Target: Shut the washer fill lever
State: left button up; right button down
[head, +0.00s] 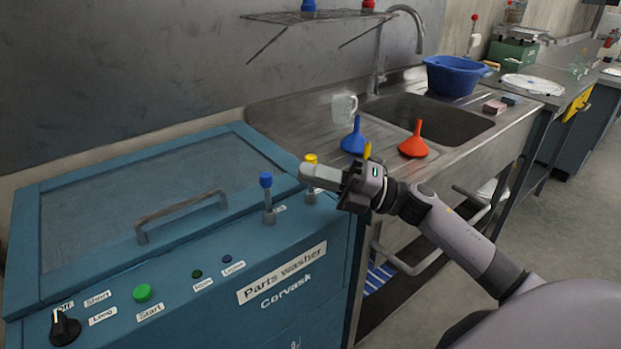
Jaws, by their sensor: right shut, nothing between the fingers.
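The blue parts washer (190,262) stands at the left. Two upright levers rise from its top near the right end, one with a blue knob (266,180) and one with a yellow knob (311,159). Their small labels are too small or too covered to read, so I cannot tell which is the fill lever. My right gripper (318,177) is shut and empty, its fingers pointing left, at the yellow-knobbed lever and hiding part of its stem. I cannot tell whether they touch. The blue-knobbed lever stands clear to the left. My left gripper is out of view.
The washer top also holds a lid handle (180,212), a green start button (142,292) and a black selector knob (65,327). Right of it, a steel sink (440,119) carries a blue funnel (354,138), a red funnel (414,141) and a clear jug (344,107).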

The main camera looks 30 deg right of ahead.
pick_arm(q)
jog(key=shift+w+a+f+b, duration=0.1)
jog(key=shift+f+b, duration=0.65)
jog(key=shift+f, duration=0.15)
pick_arm(e)
jog(key=s+d+r, duration=0.1)
jog(key=s+d, duration=0.5)
jog(key=d, duration=0.1)
jog(key=shift+d+r, duration=0.15)
jog(key=shift+r, duration=0.1)
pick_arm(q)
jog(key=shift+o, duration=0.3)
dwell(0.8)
